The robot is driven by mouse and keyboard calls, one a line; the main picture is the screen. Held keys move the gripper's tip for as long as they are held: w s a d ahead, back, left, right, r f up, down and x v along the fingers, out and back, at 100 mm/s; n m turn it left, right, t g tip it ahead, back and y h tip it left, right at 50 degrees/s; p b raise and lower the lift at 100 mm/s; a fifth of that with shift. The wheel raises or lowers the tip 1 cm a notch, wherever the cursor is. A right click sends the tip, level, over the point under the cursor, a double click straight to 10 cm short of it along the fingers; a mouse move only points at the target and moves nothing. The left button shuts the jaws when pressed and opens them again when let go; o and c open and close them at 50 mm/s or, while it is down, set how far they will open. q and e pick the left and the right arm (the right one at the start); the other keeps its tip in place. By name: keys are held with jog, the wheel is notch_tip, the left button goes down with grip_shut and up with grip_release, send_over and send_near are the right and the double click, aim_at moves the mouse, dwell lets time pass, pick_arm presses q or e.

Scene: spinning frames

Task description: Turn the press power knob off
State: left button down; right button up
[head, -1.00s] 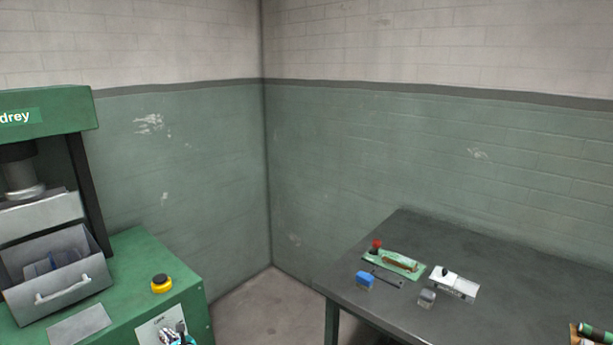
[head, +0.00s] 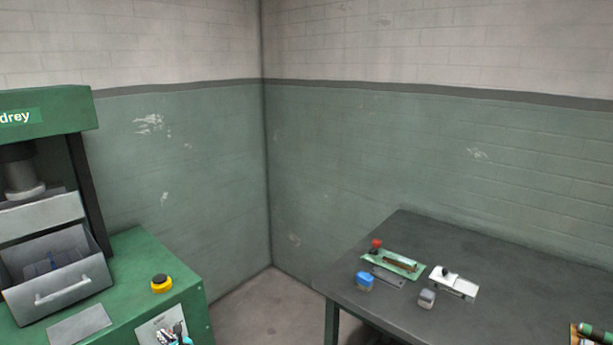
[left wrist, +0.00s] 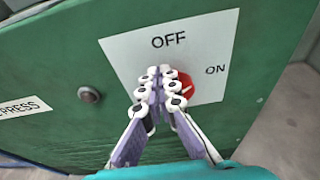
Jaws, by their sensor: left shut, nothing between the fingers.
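The press power knob (left wrist: 188,86) is red and round, on a white plate (left wrist: 125,55) marked OFF above and ON to the right in the left wrist view. My left gripper (left wrist: 160,84) is shut and empty, its fingertips over the knob's left part. I cannot tell whether they touch it, and the pointer's direction is unclear. In the head view the left gripper (head: 174,336) is at the bottom edge, in front of the white plate (head: 153,326) on the green press (head: 140,255); the knob cannot be made out there.
A yellow-and-black button (head: 161,284) is on top of the press base, beside a grey drawer-like box (head: 60,275). In the left wrist view a dark round fitting (left wrist: 89,95) lies left of the plate. A dark table (head: 480,315) with small tools stands at right.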

pick_arm(q)
jog(key=shift+s+d, duration=0.95)
jog(key=shift+d, duration=0.2)
jog(key=shift+s+d, duration=0.95)
jog(key=shift+d, duration=0.15)
jog(key=shift+w+a+f, duration=0.1)
jog(key=shift+w+a, duration=0.3)
jog(key=shift+w, duration=0.7)
jog(key=shift+w+a+f, duration=0.1)
jog(key=shift+w+a, duration=0.35)
jog(key=shift+w, duration=0.6)
jog(key=shift+w+a+f, duration=0.1)
jog(key=shift+w+a, duration=0.3)
jog(key=shift+w, duration=0.7)
